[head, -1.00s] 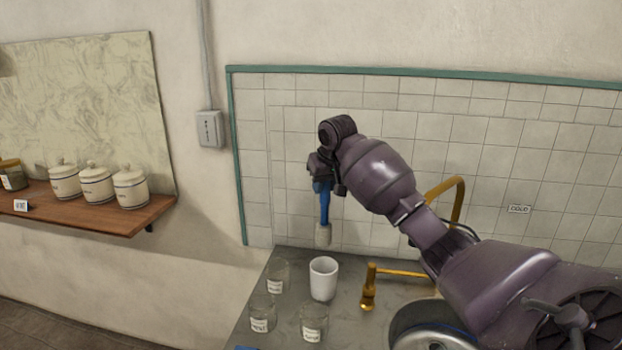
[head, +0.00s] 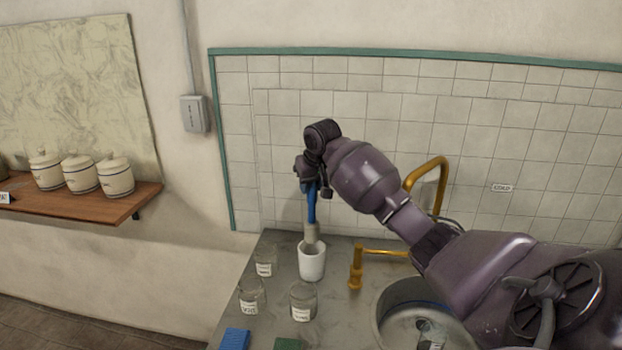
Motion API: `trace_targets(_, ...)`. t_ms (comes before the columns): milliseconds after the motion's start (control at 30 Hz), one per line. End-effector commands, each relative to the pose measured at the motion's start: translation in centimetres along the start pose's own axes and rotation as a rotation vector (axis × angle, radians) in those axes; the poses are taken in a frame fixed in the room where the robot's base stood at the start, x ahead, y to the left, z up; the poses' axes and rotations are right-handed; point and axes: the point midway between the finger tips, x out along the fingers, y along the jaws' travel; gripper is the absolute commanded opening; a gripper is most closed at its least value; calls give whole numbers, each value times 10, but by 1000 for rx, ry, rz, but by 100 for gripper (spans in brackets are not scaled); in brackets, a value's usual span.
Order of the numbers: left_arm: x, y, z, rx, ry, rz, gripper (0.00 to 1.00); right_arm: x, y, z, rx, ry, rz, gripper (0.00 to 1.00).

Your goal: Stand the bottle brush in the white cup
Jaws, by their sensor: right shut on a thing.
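The bottle brush (head: 311,207) has a blue handle and a pale grey-white head that points down. My right gripper (head: 309,184) is shut on the top of the blue handle and holds the brush upright. The white cup (head: 312,264) stands on the grey counter straight below. The brush head overlaps the cup's mouth in the picture; its lower end is hidden at the rim, and I cannot tell how deep it reaches. My left gripper is not in view.
Labelled glass jars (head: 303,301) stand left of and in front of the cup. A brass tap (head: 356,268) stands close on the right, beside the round sink (head: 400,310). A blue sponge (head: 235,339) lies at the front edge. The tiled wall (head: 285,150) is behind.

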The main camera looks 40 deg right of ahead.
Motion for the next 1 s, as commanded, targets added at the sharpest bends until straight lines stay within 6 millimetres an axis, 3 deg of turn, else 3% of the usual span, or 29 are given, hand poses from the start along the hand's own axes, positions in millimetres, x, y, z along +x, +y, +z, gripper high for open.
trace_targets(1000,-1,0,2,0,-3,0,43,61,-1,25,0,-1,-1,6)
